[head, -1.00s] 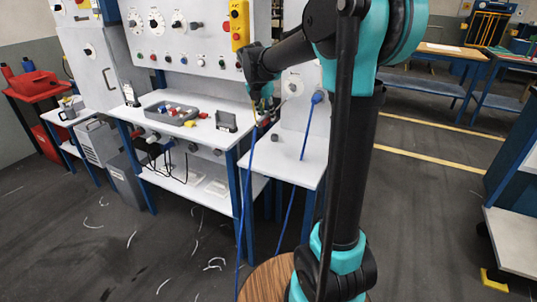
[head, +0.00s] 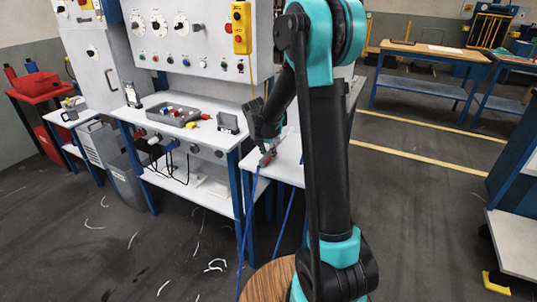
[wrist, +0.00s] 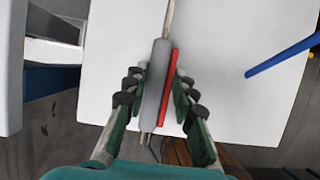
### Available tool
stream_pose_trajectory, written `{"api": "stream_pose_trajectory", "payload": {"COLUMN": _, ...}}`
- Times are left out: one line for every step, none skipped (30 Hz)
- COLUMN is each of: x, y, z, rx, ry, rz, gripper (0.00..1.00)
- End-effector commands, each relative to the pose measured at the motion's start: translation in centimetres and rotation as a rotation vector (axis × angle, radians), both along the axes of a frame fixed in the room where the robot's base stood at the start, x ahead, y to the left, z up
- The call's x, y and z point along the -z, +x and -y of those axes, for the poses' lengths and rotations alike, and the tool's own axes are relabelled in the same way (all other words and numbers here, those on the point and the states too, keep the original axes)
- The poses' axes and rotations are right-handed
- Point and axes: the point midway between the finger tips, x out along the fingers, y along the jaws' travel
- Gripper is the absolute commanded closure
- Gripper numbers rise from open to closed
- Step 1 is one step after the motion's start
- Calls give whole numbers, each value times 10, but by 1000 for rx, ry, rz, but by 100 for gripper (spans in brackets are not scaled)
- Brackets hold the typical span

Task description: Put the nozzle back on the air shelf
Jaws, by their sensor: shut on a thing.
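My gripper (head: 267,146) is shut on the nozzle (head: 268,157), seen at the right end of the bench in the head view. In the wrist view the nozzle (wrist: 154,90) is a grey body with a red strip, between the toothed fingers of my gripper (wrist: 159,74). The white air shelf (head: 288,168) is partly hidden behind my arm. Its white top (wrist: 225,90) fills the middle of the wrist view beneath the nozzle. I cannot tell whether the nozzle touches it. A blue hose (head: 246,215) hangs down from the nozzle.
A white bench (head: 215,141) left of the shelf holds a grey tray (head: 172,115) of small coloured parts and a dark stand (head: 228,122). The control panel (head: 190,45) rises behind. A blue hose (wrist: 285,55) crosses the shelf's right side in the wrist view.

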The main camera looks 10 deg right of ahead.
Motion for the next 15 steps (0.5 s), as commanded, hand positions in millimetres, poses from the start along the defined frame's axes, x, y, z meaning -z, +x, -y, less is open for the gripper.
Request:
{"api": "stream_pose_trajectory", "payload": {"x": 3, "y": 0, "z": 0, "rx": 0, "ry": 0, "rz": 0, "gripper": 100}}
{"api": "stream_pose_trajectory", "payload": {"x": 4, "y": 0, "z": 0, "rx": 0, "ry": 0, "rz": 0, "gripper": 100}}
{"api": "stream_pose_trajectory", "payload": {"x": 4, "y": 0, "z": 0, "rx": 0, "ry": 0, "rz": 0, "gripper": 100}}
{"api": "stream_pose_trajectory", "payload": {"x": 4, "y": 0, "z": 0, "rx": 0, "ry": 0, "rz": 0, "gripper": 100}}
{"api": "stream_pose_trajectory", "payload": {"x": 4, "y": 0, "z": 0, "rx": 0, "ry": 0, "rz": 0, "gripper": 100}}
{"api": "stream_pose_trajectory", "payload": {"x": 4, "y": 0, "z": 0, "rx": 0, "ry": 0, "rz": 0, "gripper": 100}}
{"api": "stream_pose_trajectory", "payload": {"x": 4, "y": 0, "z": 0, "rx": 0, "ry": 0, "rz": 0, "gripper": 100}}
{"api": "stream_pose_trajectory", "payload": {"x": 4, "y": 0, "z": 0, "rx": 0, "ry": 0, "rz": 0, "gripper": 100}}
{"api": "stream_pose_trajectory", "payload": {"x": 4, "y": 0, "z": 0, "rx": 0, "ry": 0, "rz": 0, "gripper": 100}}
{"api": "stream_pose_trajectory", "payload": {"x": 4, "y": 0, "z": 0, "rx": 0, "ry": 0, "rz": 0, "gripper": 100}}
{"api": "stream_pose_trajectory", "payload": {"x": 5, "y": 0, "z": 0, "rx": 0, "ry": 0, "rz": 0, "gripper": 100}}
{"api": "stream_pose_trajectory", "payload": {"x": 5, "y": 0, "z": 0, "rx": 0, "ry": 0, "rz": 0, "gripper": 71}}
{"api": "stream_pose_trajectory", "payload": {"x": 5, "y": 0, "z": 0, "rx": 0, "ry": 0, "rz": 0, "gripper": 67}}
{"api": "stream_pose_trajectory", "payload": {"x": 5, "y": 0, "z": 0, "rx": 0, "ry": 0, "rz": 0, "gripper": 63}}
{"api": "stream_pose_trajectory", "payload": {"x": 5, "y": 0, "z": 0, "rx": 0, "ry": 0, "rz": 0, "gripper": 58}}
